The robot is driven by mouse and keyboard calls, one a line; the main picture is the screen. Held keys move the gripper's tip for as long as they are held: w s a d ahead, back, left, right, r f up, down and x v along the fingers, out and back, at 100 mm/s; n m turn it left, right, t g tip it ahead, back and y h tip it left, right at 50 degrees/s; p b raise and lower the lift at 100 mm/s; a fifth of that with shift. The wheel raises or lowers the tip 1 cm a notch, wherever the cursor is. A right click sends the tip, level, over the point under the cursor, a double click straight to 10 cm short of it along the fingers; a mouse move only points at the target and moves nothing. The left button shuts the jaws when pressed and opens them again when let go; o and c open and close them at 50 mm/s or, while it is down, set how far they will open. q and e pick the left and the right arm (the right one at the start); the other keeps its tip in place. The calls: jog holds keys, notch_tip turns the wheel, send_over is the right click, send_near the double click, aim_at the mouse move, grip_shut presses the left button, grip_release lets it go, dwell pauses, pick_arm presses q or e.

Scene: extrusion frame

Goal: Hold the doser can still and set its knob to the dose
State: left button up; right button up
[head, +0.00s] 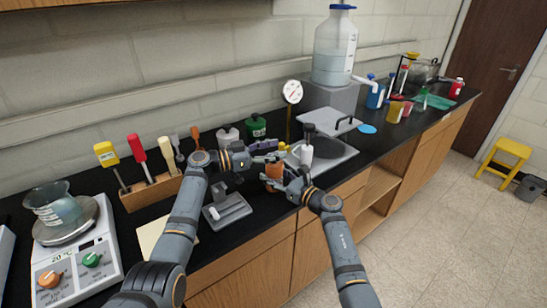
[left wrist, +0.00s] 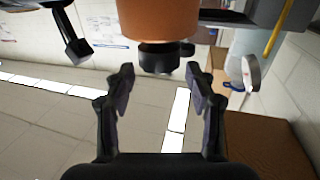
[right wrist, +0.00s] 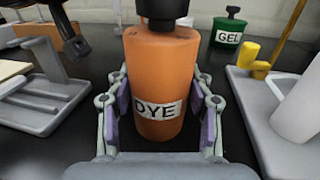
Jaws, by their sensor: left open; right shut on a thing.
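The doser can is an orange cylinder labelled DYE (right wrist: 160,80) with a black knob on top (right wrist: 168,10). My right gripper (right wrist: 165,100) is shut on its body, one finger pad on each side; the can looks upright near the counter's front edge (head: 273,171). My left gripper (head: 266,151) is open, just above the can. In the left wrist view the can (left wrist: 158,20) shows upside down, and its black knob (left wrist: 160,57) sits near the gap between the open fingertips (left wrist: 160,75). No dose marks are readable.
A green GEL can (right wrist: 228,30) stands behind. A grey stand (head: 228,209) is left of the can, and a grey tray (head: 340,158) with a white bottle (head: 306,154) is right. A tool rack (head: 150,192) and a scale (head: 80,260) stand further left.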

pick_arm(q)
notch_tip(320, 180, up, 7)
jog(key=shift+r, duration=0.1)
dwell(0.3)
pick_arm(e)
jog(key=o, duration=1.3)
